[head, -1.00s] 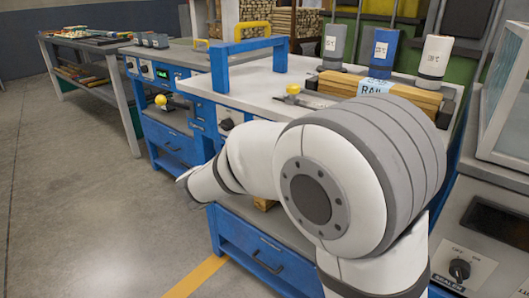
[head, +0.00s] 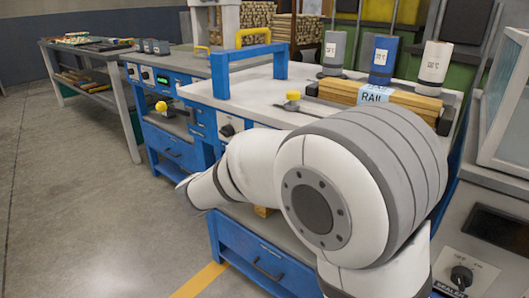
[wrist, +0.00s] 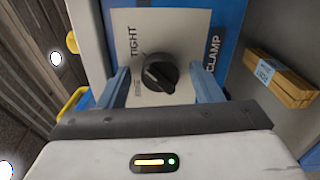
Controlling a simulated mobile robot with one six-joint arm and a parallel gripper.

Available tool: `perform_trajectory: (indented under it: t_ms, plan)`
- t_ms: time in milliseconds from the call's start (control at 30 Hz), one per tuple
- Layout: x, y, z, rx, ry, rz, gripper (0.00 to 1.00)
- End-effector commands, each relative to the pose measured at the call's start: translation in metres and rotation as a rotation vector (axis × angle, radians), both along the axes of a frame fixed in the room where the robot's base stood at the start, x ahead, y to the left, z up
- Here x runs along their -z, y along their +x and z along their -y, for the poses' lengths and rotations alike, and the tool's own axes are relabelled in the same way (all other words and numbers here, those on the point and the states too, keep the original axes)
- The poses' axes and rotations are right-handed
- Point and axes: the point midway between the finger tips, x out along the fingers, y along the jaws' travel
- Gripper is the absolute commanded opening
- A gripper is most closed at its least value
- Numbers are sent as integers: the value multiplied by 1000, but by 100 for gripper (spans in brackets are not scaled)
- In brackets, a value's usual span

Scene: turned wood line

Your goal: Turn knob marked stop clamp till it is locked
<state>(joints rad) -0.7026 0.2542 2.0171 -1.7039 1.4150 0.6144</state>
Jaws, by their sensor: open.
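The black knob (wrist: 160,73) sits on a pale plate (wrist: 185,25) in the wrist view. The plate reads TIGHT and FREE left of the knob and CLAMP to its right; any word before CLAMP is not readable. A thin light mark shows on the knob, but which word it points to is unclear. My gripper (wrist: 163,78) is open, with one blue-grey finger on each side of the knob and a visible gap to both. In the head view a dark knob on a pale plate (head: 227,129) shows just past my arm; my gripper is hidden there.
A blue frame (head: 218,75) stands on the bench top (head: 250,98). A yellow-topped part (head: 292,95) and wood labelled RAIL (head: 390,99) lie behind my arm. Wood pieces (wrist: 280,77) show right in the wrist view. Open floor (head: 70,200) lies left.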

Motion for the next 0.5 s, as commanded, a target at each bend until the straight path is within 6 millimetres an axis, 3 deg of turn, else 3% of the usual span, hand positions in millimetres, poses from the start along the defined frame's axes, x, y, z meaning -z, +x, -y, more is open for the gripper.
perform_trajectory:
  t_ms: [500]
  plan:
    - [-1,-55,-45,-4,0,0,59]
